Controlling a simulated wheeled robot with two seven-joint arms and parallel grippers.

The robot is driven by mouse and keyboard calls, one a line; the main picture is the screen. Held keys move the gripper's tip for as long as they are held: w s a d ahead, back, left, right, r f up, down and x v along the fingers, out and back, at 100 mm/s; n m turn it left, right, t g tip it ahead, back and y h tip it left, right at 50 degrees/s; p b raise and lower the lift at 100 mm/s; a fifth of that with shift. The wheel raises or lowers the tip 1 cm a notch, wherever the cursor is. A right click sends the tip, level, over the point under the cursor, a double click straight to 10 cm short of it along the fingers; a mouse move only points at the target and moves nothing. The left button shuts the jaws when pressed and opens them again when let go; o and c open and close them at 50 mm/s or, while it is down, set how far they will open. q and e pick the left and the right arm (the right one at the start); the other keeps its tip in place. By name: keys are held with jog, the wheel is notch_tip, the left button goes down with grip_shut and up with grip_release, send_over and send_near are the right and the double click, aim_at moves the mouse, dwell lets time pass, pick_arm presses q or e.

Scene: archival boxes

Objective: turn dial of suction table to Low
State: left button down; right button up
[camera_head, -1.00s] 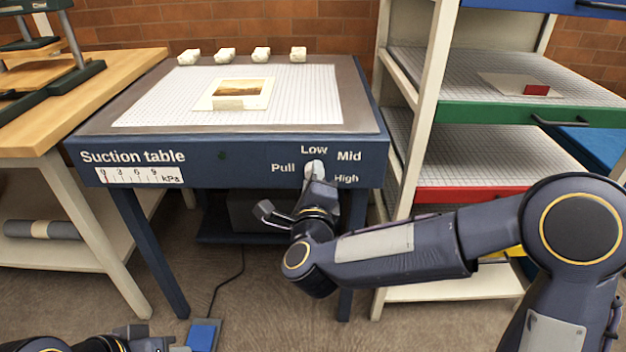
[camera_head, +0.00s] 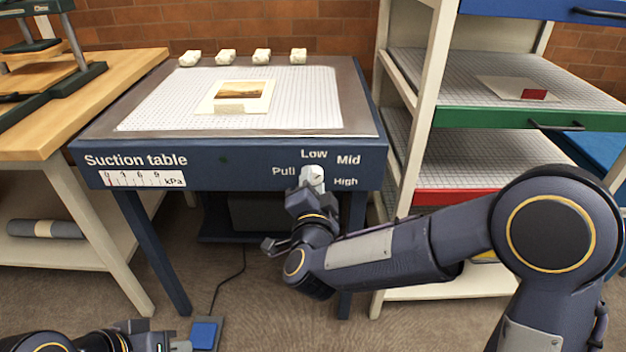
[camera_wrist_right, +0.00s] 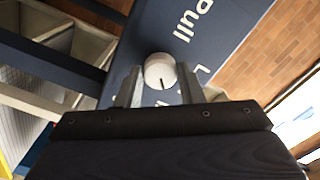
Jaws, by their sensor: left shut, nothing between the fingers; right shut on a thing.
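The pale dial (camera_head: 312,173) is on the front panel of the blue suction table (camera_head: 235,166), among the labels Pull, Low, Mid and High. My right gripper (camera_head: 312,185) is shut on the dial, reaching it from the front and below. In the right wrist view the round white dial (camera_wrist_right: 160,70) sits between the two fingers (camera_wrist_right: 160,88). Its dark pointer line runs toward the bottom of that view; the labels there are partly hidden, so I cannot tell which setting it marks. My left gripper (camera_head: 178,346) is shut and empty at the bottom edge.
The gauge (camera_head: 142,179) shows a red mark near 0. A drawer rack (camera_head: 424,120) stands close on the right, a wooden bench (camera_head: 110,90) on the left. A blue pedal (camera_head: 204,334) is on the floor.

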jog(key=n+p, duration=0.4)
jog(key=n, duration=0.5)
jog(key=shift+f, duration=0.1)
jog(key=shift+n, duration=0.3)
jog(key=shift+f, duration=0.1)
jog(key=o, duration=1)
jog(key=s+p, duration=0.1)
jog(key=s, duration=0.7)
jog(key=shift+w+d, duration=0.1)
